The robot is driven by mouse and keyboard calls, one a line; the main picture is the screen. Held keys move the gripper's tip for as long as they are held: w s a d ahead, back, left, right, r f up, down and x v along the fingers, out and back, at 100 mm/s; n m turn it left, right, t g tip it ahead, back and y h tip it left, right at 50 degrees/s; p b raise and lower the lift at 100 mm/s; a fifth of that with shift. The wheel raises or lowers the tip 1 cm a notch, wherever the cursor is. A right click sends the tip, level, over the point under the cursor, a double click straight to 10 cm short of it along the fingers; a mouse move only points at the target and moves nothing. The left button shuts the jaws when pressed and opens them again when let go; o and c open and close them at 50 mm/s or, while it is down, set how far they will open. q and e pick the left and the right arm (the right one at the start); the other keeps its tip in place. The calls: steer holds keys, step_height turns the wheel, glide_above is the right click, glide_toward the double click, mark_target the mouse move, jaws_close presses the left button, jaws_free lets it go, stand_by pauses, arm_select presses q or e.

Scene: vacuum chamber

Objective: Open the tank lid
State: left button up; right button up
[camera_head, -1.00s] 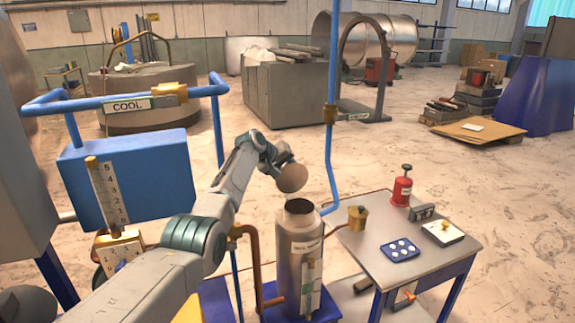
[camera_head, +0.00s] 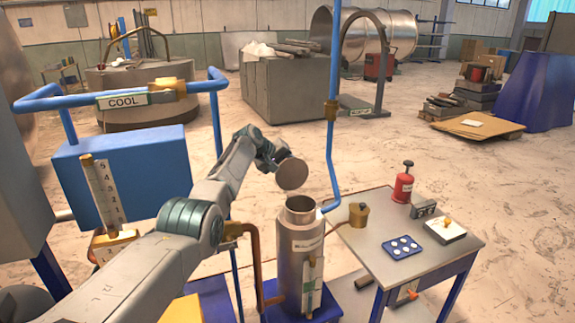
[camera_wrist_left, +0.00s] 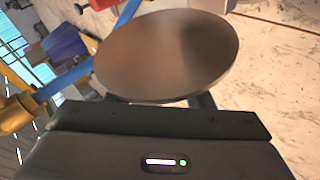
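The tank (camera_head: 299,262) is a grey metal cylinder standing upright, with a narrower round neck. Its mouth (camera_head: 300,203) is open and uncovered. The lid (camera_head: 292,174) is a round brown-grey disc, tilted up on edge in the air just above and behind the mouth, apart from it. My left gripper (camera_head: 277,158) is at the lid and appears shut on it; its fingertips are mostly hidden. In the left wrist view the lid (camera_wrist_left: 165,55) fills the upper middle, in front of the dark gripper body, with parts of the fingers showing beneath it. My right gripper is not in view.
A small table (camera_head: 405,250) right of the tank holds a red bottle (camera_head: 403,187), a brass pot (camera_head: 358,214) and a blue tray (camera_head: 402,248). A blue vertical pipe (camera_head: 329,150) rises close behind the tank. A blue rail (camera_head: 150,98) with a COOL sign is at left.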

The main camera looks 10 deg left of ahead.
arm_select(q)
steer(key=shift+w+r, duration=0.1)
steer(key=shift+r, duration=0.05)
steer(key=shift+s+a+r, duration=0.15)
steer(key=shift+s+r, duration=0.05)
steer(key=shift+r, duration=0.15)
steer(key=b+v, duration=0.4)
steer(key=v, duration=0.6)
steer(key=shift+f, duration=0.15)
